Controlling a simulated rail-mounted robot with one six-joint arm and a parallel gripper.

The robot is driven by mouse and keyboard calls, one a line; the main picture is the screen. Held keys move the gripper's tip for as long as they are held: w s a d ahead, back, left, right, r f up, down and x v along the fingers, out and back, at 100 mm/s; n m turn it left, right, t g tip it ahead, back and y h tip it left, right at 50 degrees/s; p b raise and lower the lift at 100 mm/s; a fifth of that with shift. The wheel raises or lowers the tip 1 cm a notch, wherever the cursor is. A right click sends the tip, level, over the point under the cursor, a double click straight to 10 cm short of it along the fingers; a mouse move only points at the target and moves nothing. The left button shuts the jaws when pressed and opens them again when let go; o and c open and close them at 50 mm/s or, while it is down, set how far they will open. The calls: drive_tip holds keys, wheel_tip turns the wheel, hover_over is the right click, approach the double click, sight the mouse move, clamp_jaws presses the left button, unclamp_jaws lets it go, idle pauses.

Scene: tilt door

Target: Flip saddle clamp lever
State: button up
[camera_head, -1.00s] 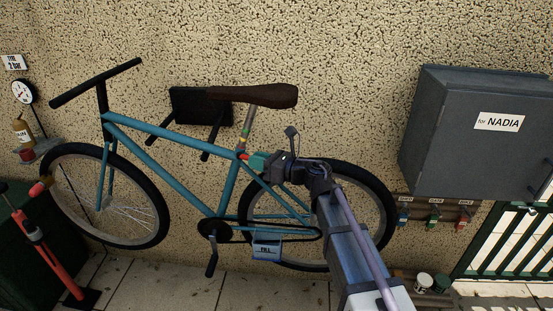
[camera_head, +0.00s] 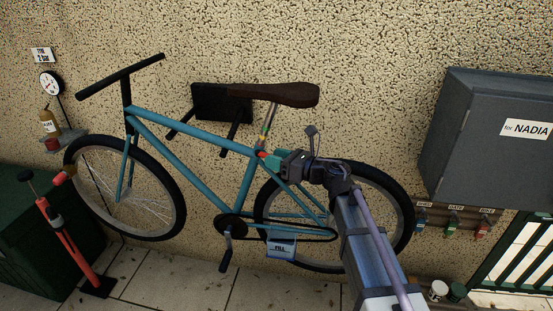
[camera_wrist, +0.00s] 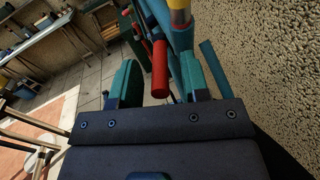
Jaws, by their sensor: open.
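The saddle clamp lever (camera_wrist: 160,72) is a red rod in the wrist view, pointing toward the camera between my two green fingers. A small red tip of the lever (camera_head: 262,154) shows in the head view at the top of the seat tube. My gripper (camera_wrist: 159,64) is open, with a finger on each side of the lever and visible gaps. In the head view my gripper (camera_head: 274,161) is just right of the clamp. The brown saddle (camera_head: 275,95) sits above on its seat post (camera_head: 269,122). The clamp itself is mostly hidden.
The teal bicycle (camera_head: 190,132) hangs along a rough wall from a black bracket (camera_head: 222,103). A grey cabinet (camera_head: 475,145) is on the right. A red floor pump (camera_head: 62,235) stands at the left. The tiled floor (camera_head: 185,275) in front is largely clear.

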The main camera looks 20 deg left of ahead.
drive_tip(key=v, duration=1)
drive_tip(key=shift+d, duration=0.35)
drive_tip(key=shift+s, duration=0.1)
